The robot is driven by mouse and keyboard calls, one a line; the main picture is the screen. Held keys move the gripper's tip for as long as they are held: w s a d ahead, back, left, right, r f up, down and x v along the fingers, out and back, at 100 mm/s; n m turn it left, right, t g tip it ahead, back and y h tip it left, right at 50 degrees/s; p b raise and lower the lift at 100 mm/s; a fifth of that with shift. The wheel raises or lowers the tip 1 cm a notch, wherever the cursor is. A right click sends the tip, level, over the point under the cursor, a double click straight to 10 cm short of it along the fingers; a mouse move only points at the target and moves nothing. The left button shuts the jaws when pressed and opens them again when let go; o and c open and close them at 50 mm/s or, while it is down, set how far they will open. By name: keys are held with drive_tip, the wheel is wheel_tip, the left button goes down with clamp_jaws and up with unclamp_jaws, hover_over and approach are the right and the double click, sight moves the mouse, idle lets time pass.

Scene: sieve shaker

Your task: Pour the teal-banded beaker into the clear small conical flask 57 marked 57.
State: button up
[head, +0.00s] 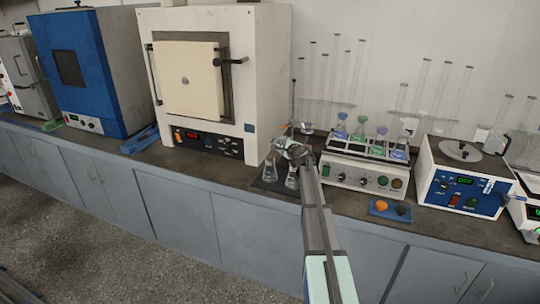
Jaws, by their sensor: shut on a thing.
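My gripper (290,146) is above the back of a dark mat on the bench, in front of the cream furnace's right side. It is shut on a small vessel, most likely the teal-banded beaker, mostly hidden by the gripper; no teal band can be made out. Two clear conical flasks stand upright on the mat below my gripper: a left one (270,171) and a right one (292,177), close to my arm. Their markings are too small to read, so I cannot tell which is flask 57.
A shaker (350,175) holding several flasks with coloured contents stands to the right. Tall glass cylinders (320,85) stand behind. A blue tray (390,210) with orange and dark pieces lies in front. The cream furnace (220,80) blocks the left; the dark mat (262,184) borders the bench edge.

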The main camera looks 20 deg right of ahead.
drive_tip(key=m+p, duration=0.1)
drive_tip(key=p, duration=0.2)
drive_tip(key=shift+r, duration=0.4)
drive_tip(key=shift+f+m+g+y+p, duration=0.4)
drive_tip(key=shift+m+y+p, duration=0.1)
drive_tip(key=shift+p, duration=0.4)
drive_tip(key=m+y+p, duration=0.1)
drive_tip(key=p, duration=0.3)
drive_tip(key=shift+r, duration=0.2)
drive_tip(key=shift+w+d+f+m+g+y+p, duration=0.15)
drive_tip(key=shift+f+m+g+y+p, duration=0.2)
drive_tip(key=shift+f+m+p, duration=0.35)
drive_tip(key=shift+w+d+f+m+p, duration=0.15)
drive_tip(key=shift+d+m+p, duration=0.3)
drive_tip(key=shift+p, duration=0.25)
drive_tip(key=d+m+y+p, duration=0.1)
drive_tip(key=p, duration=0.2)
drive_tip(key=shift+r+m+g+y, duration=0.25)
drive_tip(key=shift+r+g, duration=0.1)
drive_tip(key=shift+r, duration=0.05)
drive_tip(key=f, duration=0.2)
drive_tip(key=f+m+y, duration=0.1)
drive_tip(key=f, duration=0.1)
drive_tip(key=d+f+m, duration=0.1)
drive_tip(key=f, duration=0.1)
drive_tip(key=shift+w+y+b, duration=0.15)
drive_tip(key=shift+y+b, duration=0.15)
drive_tip(key=shift+d+f+m, duration=0.1)
drive_tip(key=shift+f+m, duration=0.2)
drive_tip(key=shift+f, duration=0.7)
